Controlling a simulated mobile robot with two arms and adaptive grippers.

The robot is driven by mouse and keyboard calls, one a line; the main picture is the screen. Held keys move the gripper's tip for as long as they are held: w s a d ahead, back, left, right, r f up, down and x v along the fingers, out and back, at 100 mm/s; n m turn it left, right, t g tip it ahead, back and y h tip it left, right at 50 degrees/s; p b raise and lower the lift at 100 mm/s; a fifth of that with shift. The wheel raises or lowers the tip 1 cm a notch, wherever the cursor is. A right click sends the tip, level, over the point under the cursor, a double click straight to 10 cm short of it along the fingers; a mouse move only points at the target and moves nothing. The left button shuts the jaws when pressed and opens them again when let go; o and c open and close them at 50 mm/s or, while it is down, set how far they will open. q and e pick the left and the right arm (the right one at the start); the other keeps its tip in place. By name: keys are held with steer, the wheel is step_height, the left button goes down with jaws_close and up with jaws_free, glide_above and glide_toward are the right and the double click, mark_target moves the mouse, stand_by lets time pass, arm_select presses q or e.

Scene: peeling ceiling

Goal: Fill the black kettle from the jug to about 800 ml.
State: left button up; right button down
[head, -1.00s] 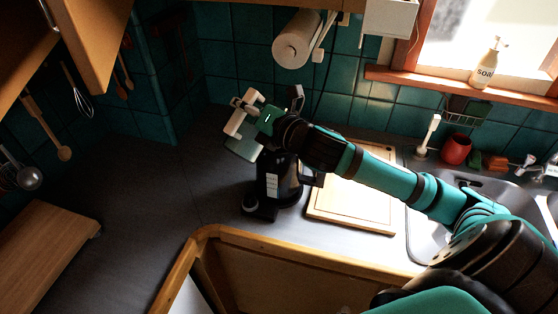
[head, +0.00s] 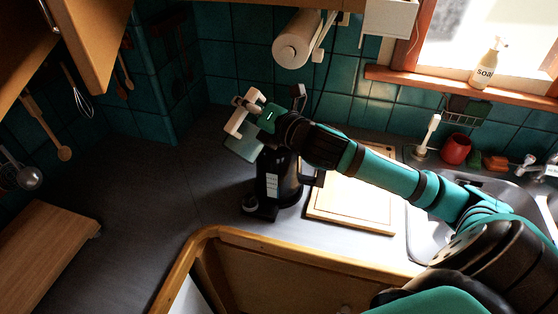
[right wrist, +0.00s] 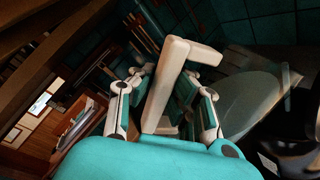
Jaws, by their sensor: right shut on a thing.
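The black kettle (head: 285,182) stands upright on its base on the counter, with a pale level strip on its side. My right gripper (head: 253,111) is shut on the pale handle of the jug (head: 242,146) and holds it tilted, above and just left of the kettle's top. In the right wrist view the handle (right wrist: 165,85) sits between the fingers, and the jug's translucent grey-green body (right wrist: 250,103) leans toward the dark kettle (right wrist: 292,150). My wrist hides part of the kettle's top. I cannot make out a stream or the water level. My left gripper is out of view.
A light cutting board (head: 350,205) lies right of the kettle, before the sink (head: 425,240). A paper roll (head: 297,40) hangs above. A wooden board (head: 45,250) lies at left. The counter left of the kettle is clear.

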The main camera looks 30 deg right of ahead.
steer(key=shift+r, duration=0.1)
steer(key=shift+d, duration=0.2)
steer(key=shift+d+m, duration=0.1)
steer(key=shift+m, duration=0.2)
stand_by(0.6)
steer(key=shift+w+d, duration=0.1)
steer(key=shift+d, duration=0.1)
stand_by(1.2)
steer(key=shift+d+m, duration=0.15)
steer(key=shift+m, duration=0.15)
steer(key=a+n, duration=0.2)
steer(key=shift+s+a+n+h, duration=0.2)
steer(key=shift+a+n+h, duration=0.1)
steer(key=shift+n, duration=0.1)
